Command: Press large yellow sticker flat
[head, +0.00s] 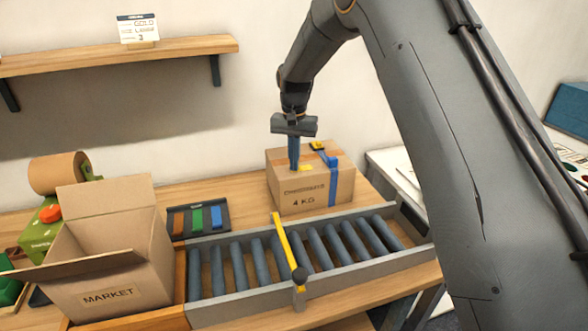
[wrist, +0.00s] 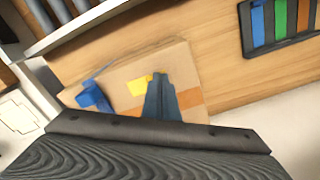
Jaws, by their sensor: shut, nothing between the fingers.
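In front runs a roller conveyor (head: 240,304) with a yellow bar (head: 285,250). Left are an open MARKET carton (head: 110,270) and a tray of coloured strips (head: 198,219).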

